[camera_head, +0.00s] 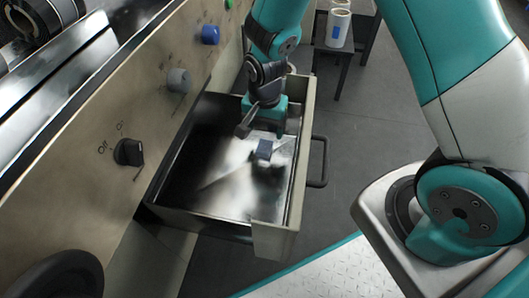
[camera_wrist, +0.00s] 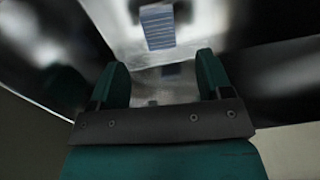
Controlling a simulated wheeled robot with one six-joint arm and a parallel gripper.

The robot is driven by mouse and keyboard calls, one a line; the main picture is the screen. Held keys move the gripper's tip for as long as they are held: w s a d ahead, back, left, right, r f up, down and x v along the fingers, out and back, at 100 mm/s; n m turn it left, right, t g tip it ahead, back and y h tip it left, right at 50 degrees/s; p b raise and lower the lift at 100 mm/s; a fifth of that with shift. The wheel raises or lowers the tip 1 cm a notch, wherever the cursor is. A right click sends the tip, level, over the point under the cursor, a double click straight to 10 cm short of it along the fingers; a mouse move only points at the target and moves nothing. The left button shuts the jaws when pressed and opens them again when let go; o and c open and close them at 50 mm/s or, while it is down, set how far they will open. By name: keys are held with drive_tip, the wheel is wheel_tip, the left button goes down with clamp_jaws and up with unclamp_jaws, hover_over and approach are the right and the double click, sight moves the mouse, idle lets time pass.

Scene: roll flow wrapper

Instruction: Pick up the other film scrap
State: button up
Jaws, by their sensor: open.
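A small blue film scrap (camera_head: 264,149) lies on the shiny floor of the pulled-out drawer (camera_head: 272,240), toward its right side. My gripper (camera_head: 263,131) reaches down into the drawer, just behind the scrap in the head view. Its fingers are apart with nothing between them. In the wrist view the scrap (camera_wrist: 158,27) appears striped blue and lies beyond the fingertips, roughly centred between the two teal fingers (camera_wrist: 162,72). The scrap is apart from the fingers. No other film scrap can be made out.
The drawer walls stand close around my gripper, and a dark handle (camera_head: 319,162) sticks out at the right. The machine panel has a black rotary switch (camera_head: 129,152), a grey knob (camera_head: 179,80) and a blue knob (camera_head: 210,35). A small table (camera_head: 345,47) stands behind.

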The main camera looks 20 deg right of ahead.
sight(265, 145)
wheel_tip(265, 145, down, 7)
drive_tip(key=b, duration=0.3)
drive_tip(key=shift+w+r, duration=0.1)
drive_tip(key=shift+r, duration=0.1)
drive_tip(key=c, duration=1)
